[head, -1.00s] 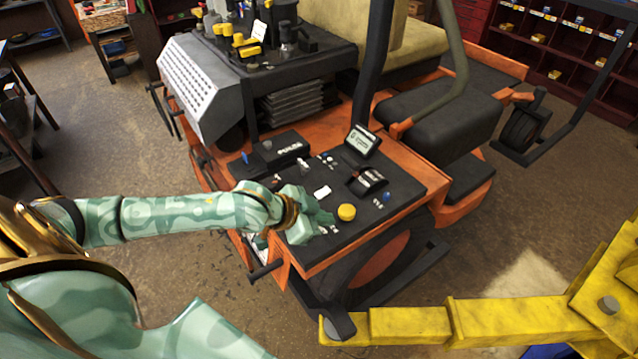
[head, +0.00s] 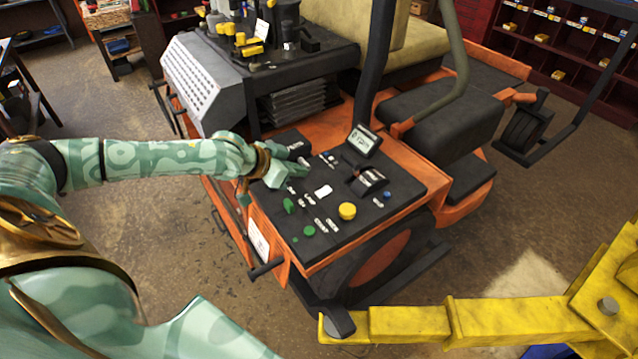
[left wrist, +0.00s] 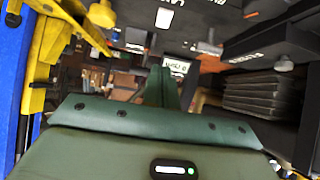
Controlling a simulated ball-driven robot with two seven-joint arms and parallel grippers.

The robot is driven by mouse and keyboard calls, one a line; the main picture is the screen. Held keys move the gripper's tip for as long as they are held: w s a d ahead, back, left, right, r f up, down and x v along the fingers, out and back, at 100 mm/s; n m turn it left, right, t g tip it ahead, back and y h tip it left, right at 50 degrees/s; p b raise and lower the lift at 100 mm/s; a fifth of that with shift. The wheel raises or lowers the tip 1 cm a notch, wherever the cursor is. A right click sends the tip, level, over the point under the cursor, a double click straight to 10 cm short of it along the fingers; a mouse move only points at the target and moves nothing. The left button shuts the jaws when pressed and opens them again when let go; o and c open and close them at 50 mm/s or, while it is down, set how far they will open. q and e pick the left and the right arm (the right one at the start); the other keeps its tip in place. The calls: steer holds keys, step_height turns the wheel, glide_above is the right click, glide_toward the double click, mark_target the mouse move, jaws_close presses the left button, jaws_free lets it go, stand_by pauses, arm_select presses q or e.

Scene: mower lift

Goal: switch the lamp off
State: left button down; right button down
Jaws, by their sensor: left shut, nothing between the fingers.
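The black control panel (head: 335,225) sits on the orange mower. I cannot tell for sure which control is the lamp's. My left gripper (head: 297,168) is shut and empty over the panel's back left part, hiding some controls there. In the left wrist view its fingers (left wrist: 162,85) are together, with the white piece (left wrist: 164,18) and yellow knob (left wrist: 102,13) beyond them. My right gripper is not in view.
A small display (head: 362,141) stands at the panel's back edge, near a black lever block (head: 367,181). A black roof post (head: 376,65) rises behind. A yellow lift arm (head: 410,326) crosses the lower right. Bare floor lies in front.

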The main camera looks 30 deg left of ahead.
arm_select(q)
glide_above(328, 187)
steer(key=s+a, duration=0.1)
steer(key=s, duration=0.2)
step_height(328, 187, down, 5)
steer(key=shift+w+r, duration=0.15)
steer(key=shift+r, duration=0.05)
step_height(328, 187, down, 3)
steer(key=shift+w+r, duration=0.1)
steer(key=shift+r, duration=0.1)
steer(key=shift+f, duration=0.65)
steer(key=shift+w+f+b, duration=0.1)
steer(key=shift+f+b, duration=0.2)
steer(key=shift+b, duration=0.2)
steer(key=shift+w+r, duration=0.1)
